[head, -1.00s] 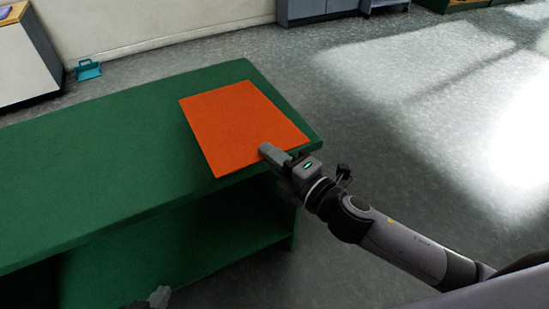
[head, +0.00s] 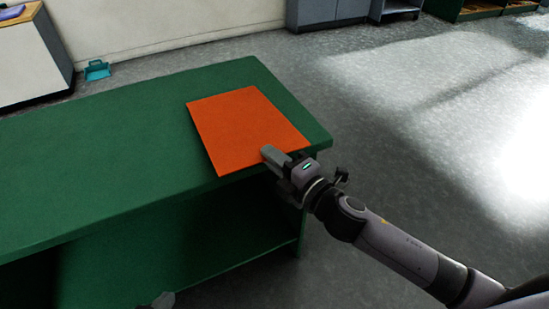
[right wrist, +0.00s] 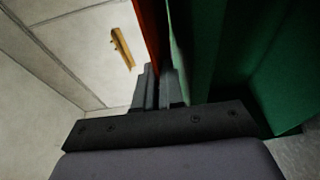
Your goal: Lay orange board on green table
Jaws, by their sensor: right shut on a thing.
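The orange board (head: 243,125) is a flat square panel over the right end of the green table (head: 95,165). My right gripper (head: 270,155) is shut on the board's near edge, close to its right corner, at the table's front edge. In the right wrist view, the fingers (right wrist: 158,92) meet the board's orange edge (right wrist: 150,32), with the green table (right wrist: 275,55) close beside it. I cannot tell whether the board rests fully on the top. My left gripper (head: 163,300) barely shows at the bottom edge; its fingers are not clear.
The tabletop left of the board is bare. An open shelf space (head: 150,260) lies under it. Grey floor (head: 400,120) is clear to the right. A teal dustpan-like object (head: 97,70) and cabinets (head: 325,12) stand along the wall.

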